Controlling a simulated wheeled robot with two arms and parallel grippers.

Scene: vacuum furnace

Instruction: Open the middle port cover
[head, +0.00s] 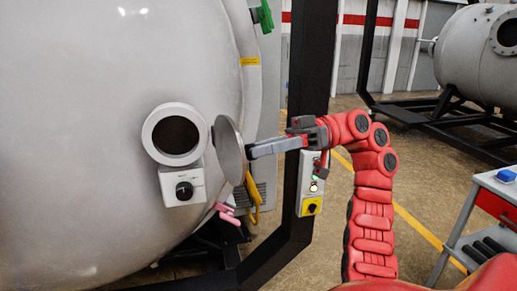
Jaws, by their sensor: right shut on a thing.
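The round port (177,135) on the front of the big grey vessel has a pale ring with a dark opening, fully uncovered. Its disc-shaped port cover (229,151) stands to the right of the ring, seen nearly edge-on and swung away from the opening. My right gripper (256,149) reaches in from the right and is shut at the cover's right side. The exact grip point is small and partly hidden. My left gripper is not in view.
A box with a black knob (184,190) sits under the port. A black frame post (310,70) with a button panel (312,184) stands close to my right arm. A grey cart (490,215) is at the lower right. Another vessel (470,60) stands behind.

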